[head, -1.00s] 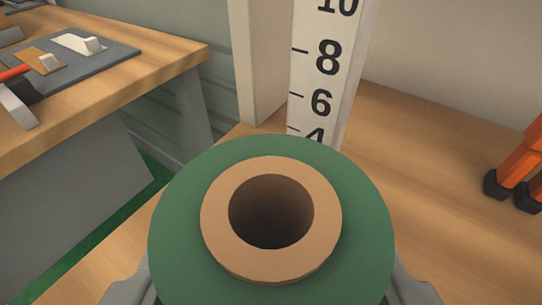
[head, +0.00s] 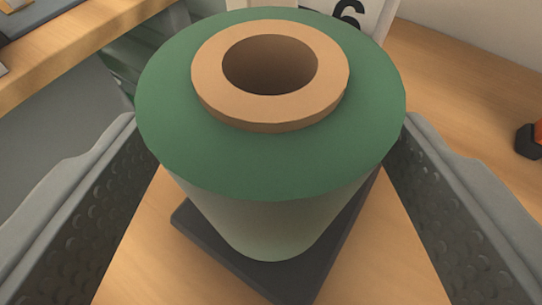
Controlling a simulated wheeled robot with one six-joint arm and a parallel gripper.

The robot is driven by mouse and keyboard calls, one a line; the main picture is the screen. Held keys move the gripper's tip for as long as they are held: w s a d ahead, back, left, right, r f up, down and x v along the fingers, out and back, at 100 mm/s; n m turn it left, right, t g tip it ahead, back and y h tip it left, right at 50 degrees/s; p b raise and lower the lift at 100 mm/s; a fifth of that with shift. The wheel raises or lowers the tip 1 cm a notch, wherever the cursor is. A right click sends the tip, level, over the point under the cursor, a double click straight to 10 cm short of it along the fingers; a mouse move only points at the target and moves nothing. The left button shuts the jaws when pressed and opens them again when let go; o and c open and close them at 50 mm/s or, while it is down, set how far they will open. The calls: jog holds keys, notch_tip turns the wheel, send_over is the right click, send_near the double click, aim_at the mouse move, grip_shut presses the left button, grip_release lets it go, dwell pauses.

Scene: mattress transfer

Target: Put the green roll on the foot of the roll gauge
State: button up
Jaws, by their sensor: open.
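The green roll (head: 285,165) stands upright in the middle of the head view, with a tan core (head: 210,85) showing at its top. Its lower end is over the dark flat foot (head: 325,265) of the roll gauge and appears to rest on it. The gauge's white scale (head: 372,15) rises behind the roll, with the number 6 partly showing. My gripper (head: 272,145) is open, one jaw on each side of the roll, with gaps between jaws and roll. The roll hides most of the foot and the lower scale.
The gauge stands on a wooden table (head: 460,90), clear to the right except for a dark-footed orange object (head: 530,140) at the right edge. Another wooden bench (head: 85,45) with items on it is at the upper left.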

jog(key=shift+r, duration=0.15)
jog(key=v, duration=1.2)
jog(key=s+r+t, duration=0.1)
jog(key=s+r, duration=0.3)
jog(key=s, duration=0.7)
jog(key=s+r+t, duration=0.1)
jog(key=s+r, duration=0.4)
jog(key=s, duration=0.6)
jog(key=s+r+t, duration=0.1)
jog(key=s+r, duration=0.4)
jog(key=s, duration=0.6)
jog(key=shift+a+r, duration=0.2)
jog(key=shift+a, duration=0.2)
